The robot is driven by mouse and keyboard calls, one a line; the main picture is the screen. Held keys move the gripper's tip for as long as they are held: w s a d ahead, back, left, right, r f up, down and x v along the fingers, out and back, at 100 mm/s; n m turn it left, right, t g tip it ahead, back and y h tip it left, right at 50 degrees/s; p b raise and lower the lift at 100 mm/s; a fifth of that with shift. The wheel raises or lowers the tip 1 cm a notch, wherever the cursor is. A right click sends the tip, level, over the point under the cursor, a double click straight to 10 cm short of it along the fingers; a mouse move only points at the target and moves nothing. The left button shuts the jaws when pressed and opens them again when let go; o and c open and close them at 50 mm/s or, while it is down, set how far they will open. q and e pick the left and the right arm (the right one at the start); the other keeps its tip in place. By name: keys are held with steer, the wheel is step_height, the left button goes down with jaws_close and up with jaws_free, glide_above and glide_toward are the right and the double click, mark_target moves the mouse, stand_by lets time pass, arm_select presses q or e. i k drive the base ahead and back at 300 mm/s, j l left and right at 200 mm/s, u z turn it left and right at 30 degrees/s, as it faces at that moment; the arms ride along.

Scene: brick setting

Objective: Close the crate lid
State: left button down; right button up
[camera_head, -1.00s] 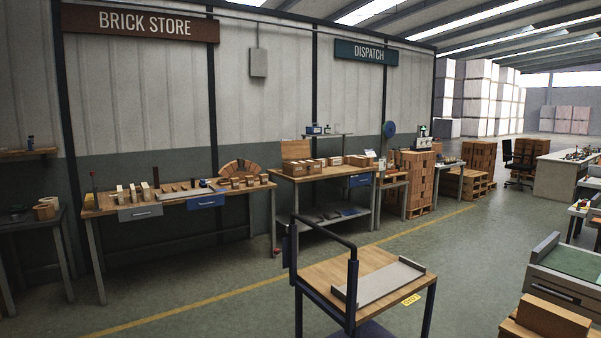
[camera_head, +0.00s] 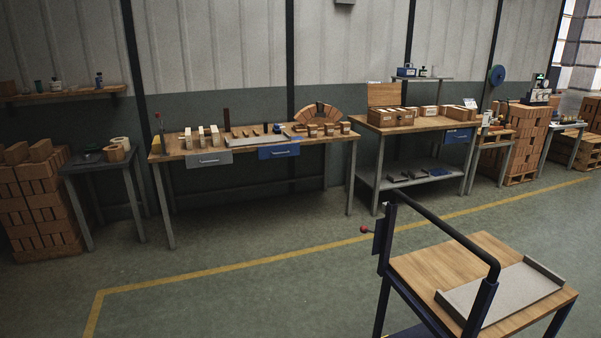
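A wooden crate (camera_head: 392,118) appears to stand on the left part of the dispatch workbench (camera_head: 436,123), against the wall. A flat wooden panel (camera_head: 384,94) stands upright behind it and looks like its lid, raised. The crate is small at this distance, so its contents and hinge are unclear. Neither of my grippers is in view.
A trolley (camera_head: 440,270) with a dark handle and a grey tray stands near at lower right, between me and the dispatch bench. A longer workbench (camera_head: 170,150) with bricks stands left of it. Stacked bricks (camera_head: 40,205) stand far left. Floor at centre-left is clear.

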mark_target(388, 94)
steer(key=i+j+u, duration=0.15)
steer(key=i, duration=0.7)
steer(key=i+l+u, duration=0.2)
steer(key=i, duration=0.6)
steer(key=i+u, duration=0.15)
steer(key=i, duration=0.7)
steer(key=i+l+z, duration=0.3)
steer(key=i, duration=0.35)
steer(key=i+z, duration=0.3)
steer(key=i, duration=0.3)
steer(key=i+j+z, duration=0.15)
steer(key=i+z, duration=0.15)
steer(key=i, duration=0.3)
steer(key=i+j+z, duration=0.3)
steer(key=i, duration=0.35)
